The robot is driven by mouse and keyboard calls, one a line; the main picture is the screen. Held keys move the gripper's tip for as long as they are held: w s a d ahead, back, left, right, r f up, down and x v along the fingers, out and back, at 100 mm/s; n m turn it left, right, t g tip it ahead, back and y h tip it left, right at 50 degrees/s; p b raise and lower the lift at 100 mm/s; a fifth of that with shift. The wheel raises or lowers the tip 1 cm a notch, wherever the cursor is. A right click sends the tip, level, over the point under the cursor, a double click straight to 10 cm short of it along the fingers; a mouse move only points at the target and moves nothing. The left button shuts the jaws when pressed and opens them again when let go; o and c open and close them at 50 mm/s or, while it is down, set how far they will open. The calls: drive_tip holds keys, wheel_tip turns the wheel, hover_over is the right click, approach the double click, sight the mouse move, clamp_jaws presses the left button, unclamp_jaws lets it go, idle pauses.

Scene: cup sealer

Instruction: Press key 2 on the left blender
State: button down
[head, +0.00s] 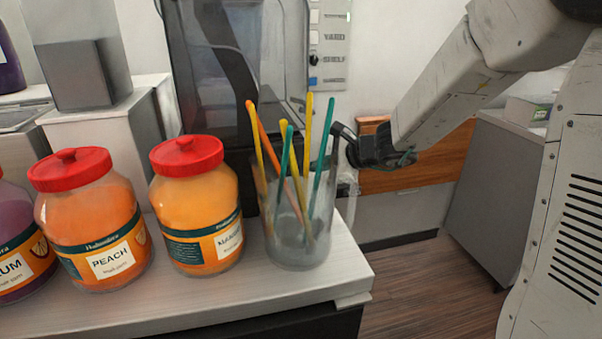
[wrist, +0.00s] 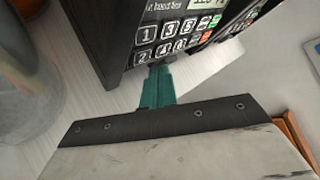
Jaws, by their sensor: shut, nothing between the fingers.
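In the wrist view, a black keypad panel (wrist: 185,35) shows two rows of numbered keys and a small display. Key 2 (wrist: 142,57) is at the left end of the lower row. My gripper (wrist: 158,70) is shut, with teal fingertips just below and right of key 2, near key 4; I cannot tell whether they touch the panel. In the head view, a dark blender with a clear cover (head: 235,65) stands behind the jars; its keypad is not visible there. My gripper (head: 343,140) is beside it, partly behind the straws.
A glass of coloured straws (head: 300,235) stands at the counter (head: 345,262) corner, close to my gripper. Orange jars with red lids, one peach (head: 95,215) and one beside it (head: 195,200), stand left of it.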

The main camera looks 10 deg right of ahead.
drive_tip(key=d, duration=0.2)
drive_tip(key=d+r, duration=0.1)
drive_tip(key=d, duration=0.1)
drive_tip(key=shift+d+r, duration=0.15)
drive_tip(key=shift+r, duration=0.05)
drive_tip(key=shift+s, duration=0.1)
idle(0.4)
